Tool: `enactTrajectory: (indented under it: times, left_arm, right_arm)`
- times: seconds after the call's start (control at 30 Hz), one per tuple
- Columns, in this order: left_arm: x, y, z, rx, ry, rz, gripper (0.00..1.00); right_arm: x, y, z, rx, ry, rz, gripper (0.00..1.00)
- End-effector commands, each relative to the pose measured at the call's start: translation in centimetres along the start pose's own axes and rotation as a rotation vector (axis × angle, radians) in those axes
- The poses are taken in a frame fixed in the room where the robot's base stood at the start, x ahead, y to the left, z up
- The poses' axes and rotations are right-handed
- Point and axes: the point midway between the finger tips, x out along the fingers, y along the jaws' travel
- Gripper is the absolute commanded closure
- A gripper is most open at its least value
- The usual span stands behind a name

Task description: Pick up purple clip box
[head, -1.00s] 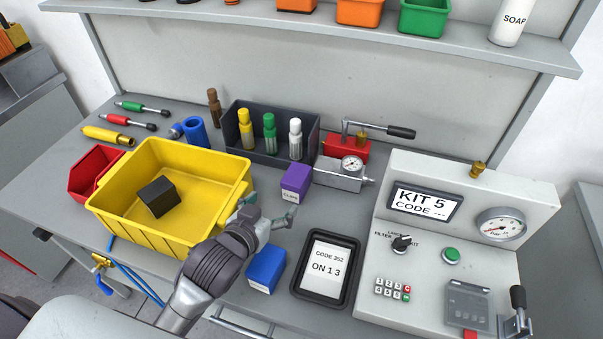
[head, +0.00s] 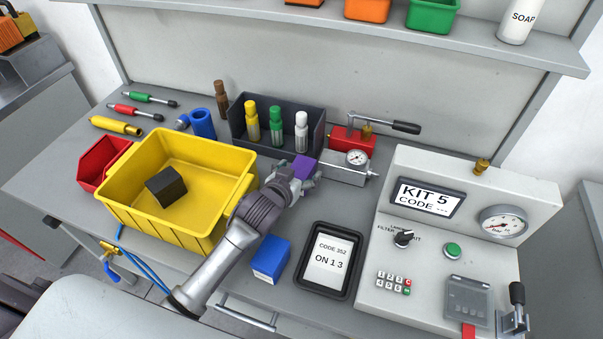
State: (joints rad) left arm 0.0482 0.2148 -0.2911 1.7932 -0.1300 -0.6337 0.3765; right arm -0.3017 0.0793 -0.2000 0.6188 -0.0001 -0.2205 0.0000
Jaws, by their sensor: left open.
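The purple clip box (head: 305,166) stands on the bench just in front of the dark bottle rack, left of the pressure gauge block. My left gripper (head: 301,178) is at the box, with its open fingers reaching to either side of it. The gripper covers the front and lower part of the box, and only the purple top shows clearly. I cannot tell whether the fingers touch it. My right gripper is not in view.
A yellow bin (head: 133,212) holding a black block (head: 166,187) stands left of my arm. A blue box (head: 270,259) and a framed code display (head: 328,262) are in front. The dark rack (head: 240,132) with several bottles is behind, and a gauge block (head: 346,167) is close on the right.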

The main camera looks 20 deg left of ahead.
Motion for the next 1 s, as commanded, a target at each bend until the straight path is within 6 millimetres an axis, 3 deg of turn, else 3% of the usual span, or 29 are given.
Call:
enactTrajectory:
  times: [0.1, 0.33, 0.73, 1.0]
  left_arm:
    - [0.89, 0.06, 0.02, -0.001, 0.000, 0.001, 0.14]
    - [0.96, 0.06, 0.07, 0.000, 0.000, 0.001, 0.14]
    - [0.93, 0.02, 0.10, 0.000, -0.001, 0.000, 0.80]
    - [0.89, 0.01, -0.07, 0.000, 0.001, 0.000, 0.82]
  right_arm:
    - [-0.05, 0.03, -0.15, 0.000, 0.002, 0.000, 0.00]
    - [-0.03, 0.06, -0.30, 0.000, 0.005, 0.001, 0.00]
    - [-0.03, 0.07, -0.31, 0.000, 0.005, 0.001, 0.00]
    - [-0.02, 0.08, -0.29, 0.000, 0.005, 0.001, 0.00]
